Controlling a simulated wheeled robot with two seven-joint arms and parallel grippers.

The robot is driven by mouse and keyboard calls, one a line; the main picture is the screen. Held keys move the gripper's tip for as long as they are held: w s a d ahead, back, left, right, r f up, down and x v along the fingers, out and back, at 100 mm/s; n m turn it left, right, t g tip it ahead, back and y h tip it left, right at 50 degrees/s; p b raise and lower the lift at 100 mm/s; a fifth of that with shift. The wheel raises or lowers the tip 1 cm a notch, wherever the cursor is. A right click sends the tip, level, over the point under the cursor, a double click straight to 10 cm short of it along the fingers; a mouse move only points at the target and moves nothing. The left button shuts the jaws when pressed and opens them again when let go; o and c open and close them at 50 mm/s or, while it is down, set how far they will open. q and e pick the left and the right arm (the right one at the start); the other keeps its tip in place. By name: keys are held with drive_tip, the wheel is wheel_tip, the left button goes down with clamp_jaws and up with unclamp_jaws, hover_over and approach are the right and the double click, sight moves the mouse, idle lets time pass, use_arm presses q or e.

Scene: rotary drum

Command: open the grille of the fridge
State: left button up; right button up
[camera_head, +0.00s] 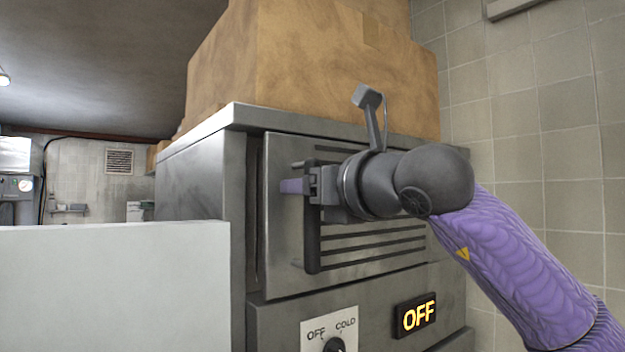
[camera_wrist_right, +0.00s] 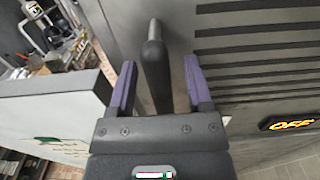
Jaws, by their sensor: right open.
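The fridge is a grey metal cabinet (camera_head: 195,185) with a slatted grille (camera_head: 375,252) on its upper front. A dark upright bar handle (camera_head: 312,245) is at the grille's left side. The handle also shows in the right wrist view (camera_wrist_right: 155,62). My right gripper (camera_head: 294,186) is at the upper part of this handle. In the right wrist view, its purple-padded fingers (camera_wrist_right: 160,82) are open, one on each side of the bar, with gaps showing. The grille lies about flush with the front; a narrow dark gap runs along its left edge. My left gripper is not in view.
Large cardboard boxes (camera_head: 320,70) stand on top of the fridge. Below the grille are an OFF/COLD dial (camera_head: 334,345) and a lit OFF display (camera_head: 416,315). A pale low wall (camera_head: 115,285) stands at left. A tiled wall (camera_head: 545,110) is close on the right.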

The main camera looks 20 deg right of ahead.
clamp_jaws()
idle(1.3)
